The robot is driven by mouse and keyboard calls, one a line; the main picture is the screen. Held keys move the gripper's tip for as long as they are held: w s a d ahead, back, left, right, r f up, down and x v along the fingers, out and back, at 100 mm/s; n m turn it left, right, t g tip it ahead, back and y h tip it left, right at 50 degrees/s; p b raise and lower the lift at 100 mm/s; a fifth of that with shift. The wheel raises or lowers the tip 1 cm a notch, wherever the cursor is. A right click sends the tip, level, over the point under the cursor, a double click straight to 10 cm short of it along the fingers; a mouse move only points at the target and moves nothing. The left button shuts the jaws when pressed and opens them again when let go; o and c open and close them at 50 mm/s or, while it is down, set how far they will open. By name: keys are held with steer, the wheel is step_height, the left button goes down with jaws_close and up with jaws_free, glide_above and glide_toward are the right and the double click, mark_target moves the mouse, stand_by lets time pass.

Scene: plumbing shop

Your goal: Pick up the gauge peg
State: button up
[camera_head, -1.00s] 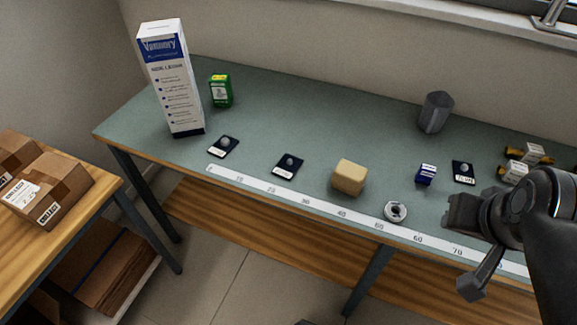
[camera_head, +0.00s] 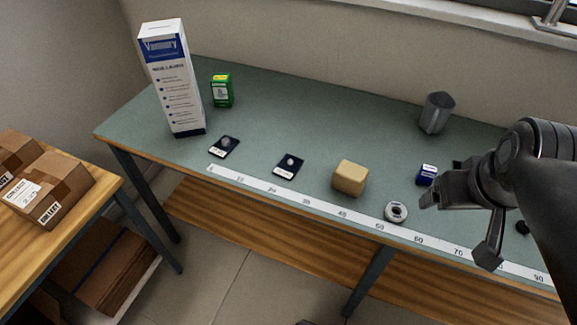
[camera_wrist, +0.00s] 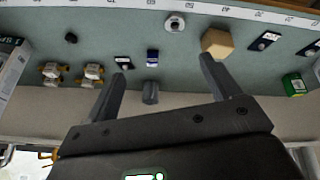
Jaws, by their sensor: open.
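No object is clearly marked as the gauge peg. A dark grey faceted cylinder (camera_head: 437,113) stands upright at the back of the bench and may be it. In the wrist view the cylinder (camera_wrist: 150,92) shows beyond and between my fingers, apart from both. A small black piece (camera_head: 523,227) lies by the front right; it also shows in the wrist view (camera_wrist: 71,38), and its kind is unclear. My gripper (camera_head: 458,228) is open and empty above the right front of the bench. In the wrist view my gripper (camera_wrist: 162,68) has its fingers spread wide.
The green bench (camera_head: 300,122) has a ruler strip (camera_head: 342,214) along its front. A tan block (camera_head: 350,177), metal ring (camera_head: 396,211), blue box (camera_head: 427,175) and black cards (camera_head: 288,166) lie on it. Yellow-and-white fittings (camera_wrist: 91,75) are at the right. A tall carton (camera_head: 172,80) stands left.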

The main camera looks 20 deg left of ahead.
steer(key=w+a+n+g, duration=0.2)
steer(key=w+a+n, duration=0.6)
steer(key=w+n, duration=0.1)
steer(key=n+g, duration=0.3)
steer(key=n, duration=1.9)
glide_above(288, 165)
step_height(288, 165, down, 13)
steer(key=f, duration=0.5)
steer(key=shift+s, duration=0.3)
steer(key=shift+w+d+f, duration=0.1)
steer(key=shift+w+f, duration=0.05)
steer(key=shift+f, duration=1.4)
steer(key=shift+w+f, duration=0.15)
steer(key=shift+f, duration=1.35)
steer(key=shift+c, duration=0.2)
steer(key=c, duration=1.2)
